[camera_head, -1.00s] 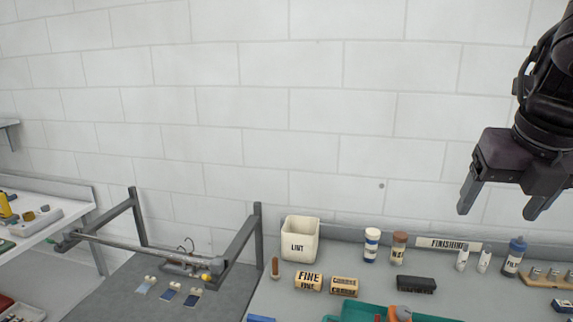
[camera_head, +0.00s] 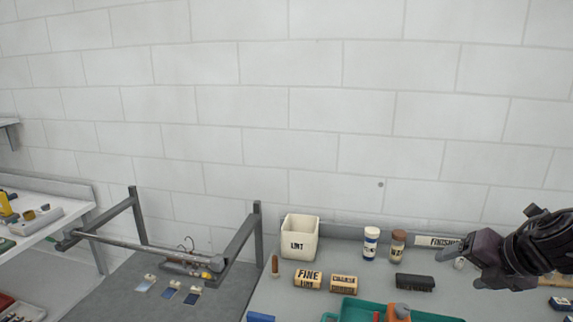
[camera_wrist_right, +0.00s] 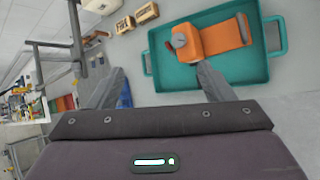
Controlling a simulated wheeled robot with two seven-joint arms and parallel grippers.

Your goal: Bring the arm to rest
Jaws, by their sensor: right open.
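My right gripper (camera_head: 478,270) is at the right side of the head view, low over the back right of the grey bench, with its arm coming in from the right edge. In the right wrist view its two fingers (camera_wrist_right: 160,85) are spread apart with nothing between them. That view looks over a teal tray (camera_wrist_right: 157,63) with an orange tool (camera_wrist_right: 218,38) in it, beyond the fingers. The tray also shows at the bottom of the head view (camera_head: 340,315). My left gripper is not in view.
A white LINT bin (camera_head: 299,240), FINE block (camera_head: 308,279), second labelled block (camera_head: 344,284), black brush (camera_head: 414,282), white bottle (camera_head: 370,243) and brown-topped bottle (camera_head: 398,246) stand on the bench. A grey metal frame (camera_head: 240,243) rises at left. The space before the wall is clear.

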